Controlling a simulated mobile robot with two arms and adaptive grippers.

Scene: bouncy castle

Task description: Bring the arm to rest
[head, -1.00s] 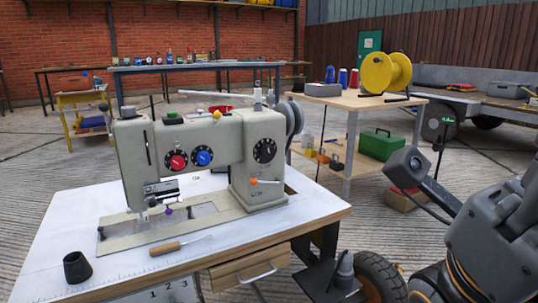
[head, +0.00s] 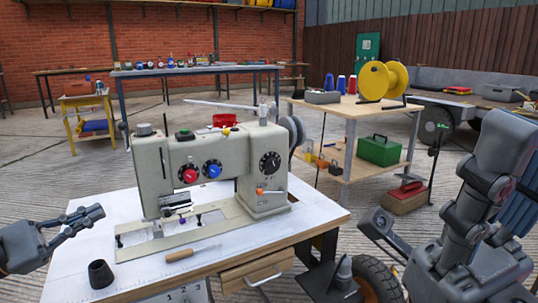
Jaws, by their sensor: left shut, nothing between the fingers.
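My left gripper (head: 92,214) comes in from the left edge, above the left side of the white worktable (head: 75,245). It is shut and holds nothing. It is left of the beige sewing machine (head: 205,165) and apart from it. My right arm is folded at the right side of the head view. Its dark end, which looks like my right gripper (head: 376,222), is beyond the table's right edge. I cannot make out whether its fingers are apart.
A drawer (head: 256,270) is under the front edge. Behind right, a wooden shelf table (head: 345,108) carries a yellow reel (head: 384,80), with a green box (head: 379,150) below. Open floor lies behind left.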

